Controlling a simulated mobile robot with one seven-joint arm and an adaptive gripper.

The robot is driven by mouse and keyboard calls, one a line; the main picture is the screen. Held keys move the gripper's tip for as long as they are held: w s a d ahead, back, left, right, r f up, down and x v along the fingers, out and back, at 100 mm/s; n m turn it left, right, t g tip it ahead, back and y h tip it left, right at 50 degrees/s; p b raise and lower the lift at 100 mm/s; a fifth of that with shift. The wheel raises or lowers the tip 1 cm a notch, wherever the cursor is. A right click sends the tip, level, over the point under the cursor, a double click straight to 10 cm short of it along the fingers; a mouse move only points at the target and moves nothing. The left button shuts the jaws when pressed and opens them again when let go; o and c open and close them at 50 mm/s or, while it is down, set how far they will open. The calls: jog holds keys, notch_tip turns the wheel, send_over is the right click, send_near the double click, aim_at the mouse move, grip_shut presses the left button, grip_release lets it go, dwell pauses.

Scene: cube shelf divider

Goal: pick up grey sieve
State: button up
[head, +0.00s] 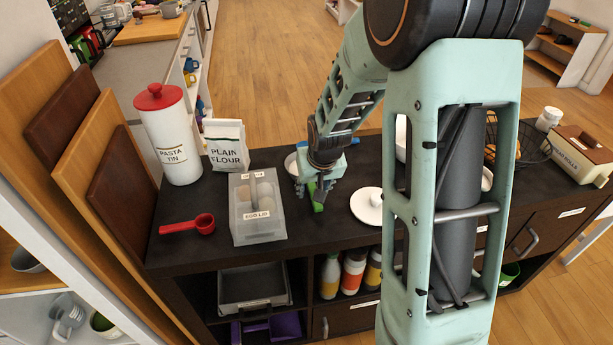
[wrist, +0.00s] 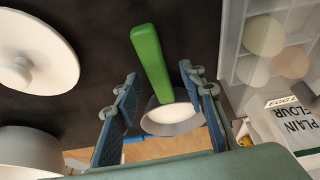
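The grey sieve (wrist: 172,127) has a grey bowl with a pale inside and a long green handle (wrist: 149,62). In the head view its bowl (head: 291,164) shows partly behind my gripper (head: 313,194), and the green handle shows below the fingers. My gripper (wrist: 160,76) is open, pointing down over the sieve. In the wrist view one finger is on each side of the handle and bowl, with visible gaps. I cannot tell how high the fingertips are above the dark top.
An egg box (head: 258,212) stands close on the left, with flour (head: 226,146), a pasta tin (head: 168,138) and a red scoop (head: 190,225) beyond. A white lid (head: 369,207) lies on the right. My arm hides part of the dark top.

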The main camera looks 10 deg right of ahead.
jog(key=shift+x, duration=1.05)
grip_shut()
